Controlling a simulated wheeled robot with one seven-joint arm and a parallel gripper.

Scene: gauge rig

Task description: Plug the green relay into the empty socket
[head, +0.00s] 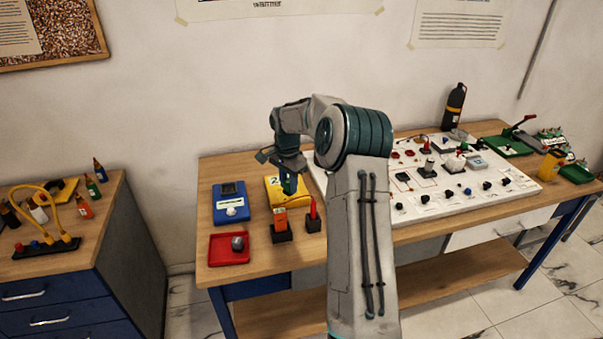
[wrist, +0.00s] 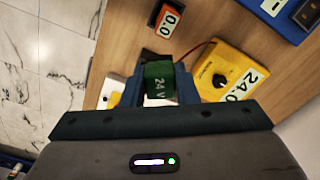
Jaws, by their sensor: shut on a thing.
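The green relay (wrist: 158,82), marked 24 V, is between the fingers of my gripper (wrist: 157,88), which is shut on it. In the head view the relay (head: 288,184) hangs under my gripper (head: 287,178), in front of the yellow unit. In the wrist view a dark block (wrist: 150,57) shows just beyond the relay, which partly hides it. A black block with a red upright part (head: 313,223) stands near the table's front edge. I cannot make out an empty socket clearly in either view.
The yellow unit (wrist: 222,75) reads 24.0, and an orange meter (wrist: 167,19) reads 0.0. A blue unit (head: 230,203) and a red tray (head: 229,249) with a grey knob stand left. A white board (head: 440,205) crowded with parts lies right, partly behind my arm.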

